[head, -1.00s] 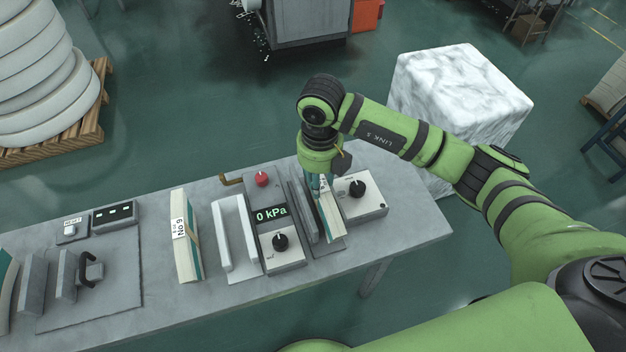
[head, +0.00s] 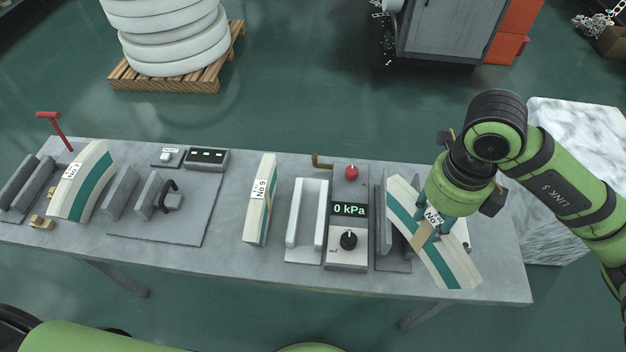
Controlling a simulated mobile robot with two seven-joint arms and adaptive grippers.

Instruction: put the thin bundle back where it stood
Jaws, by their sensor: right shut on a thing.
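My right gripper (head: 432,230) is shut on a curved white bundle (head: 455,266) with a green stripe, a tan band and a "No" label whose number is partly covered. The bundle is tilted across the picture, in front of the dark grey upright plates (head: 388,226) right of the gauge box. Its height above the table is hard to judge. Bundle No 9 (head: 261,200) stands on the bare table left of the white channel holder (head: 307,222). Another curved bundle (head: 82,182) stands farther left, its number unclear. My left gripper is out of view.
The gauge box (head: 347,235) reads 0 kPa, with a red knob above it. Grey upright plates and a dark handle (head: 166,197) stand on a base plate at left centre. Table (head: 225,245) surface is bare around bundle No 9. A small switch box (head: 206,159) lies behind.

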